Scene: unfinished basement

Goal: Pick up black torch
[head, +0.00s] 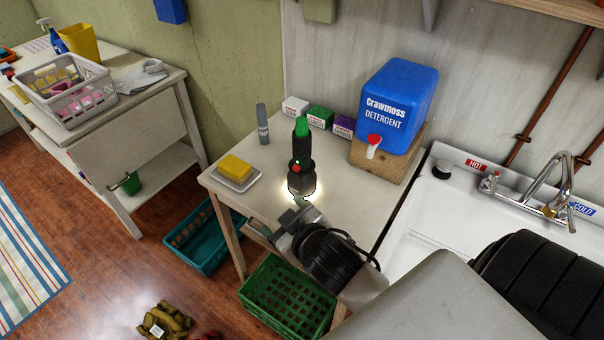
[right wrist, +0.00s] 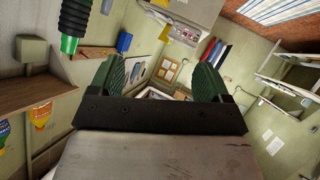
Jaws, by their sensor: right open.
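The black torch (head: 301,172) stands upright on the white table (head: 235,191), wide head down, with a green end on top and light spilling around its base. My right gripper (head: 298,207) is just in front of the torch, reaching in from the lower right. In the right wrist view, its two green fingers (right wrist: 165,80) are apart with nothing between them. Part of the torch (right wrist: 75,20), black ribbed body and green end, shows there at the upper left, outside the fingers. My left gripper is not in view.
A blue detergent container (head: 398,105) stands on a wooden block behind right. Small boxes (head: 320,118), a grey marker-like cylinder (head: 262,123) and a yellow sponge on a dish (head: 236,172) are near the torch. A sink (head: 440,235) lies right; a green crate (head: 285,295) sits below.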

